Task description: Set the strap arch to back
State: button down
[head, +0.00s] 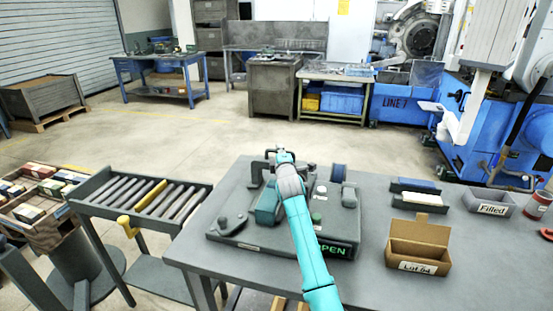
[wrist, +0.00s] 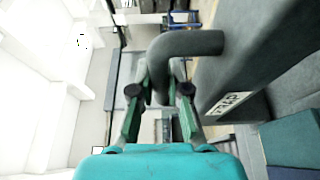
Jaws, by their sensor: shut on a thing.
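The strap arch, a dark grey bent bar, fills the upper middle of the wrist view (wrist: 200,43). It runs down between the two green fingers of my gripper (wrist: 160,92), which are shut on it. In the head view, my gripper (head: 283,154) is at the far side of the grey fixture (head: 232,238) on the table, and it partly hides the arch (head: 258,166) there. The fixture carries a green block (head: 268,205), knobs and a green-lit sign ending in "PEN", partly hidden by my arm.
An open box labelled "Lot 64" (head: 420,244), a tray with a blue item (head: 415,196) and a "Filled" bin (head: 489,203) stand on the table's right. A roller rack (head: 140,197) stands at the left. A grey body with a small label (wrist: 232,102) lies close right of my fingers.

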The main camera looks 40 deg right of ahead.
jog(key=w+d, duration=0.5)
jog(key=d, duration=0.1)
jog(key=shift+d, duration=0.15)
jog(key=c, duration=1.5)
grip_release()
jog(key=shift+c, duration=0.2)
jog(key=shift+o, duration=0.7)
jog(key=shift+d, duration=0.1)
jog(key=v, duration=1.2)
jog(key=shift+s, duration=0.1)
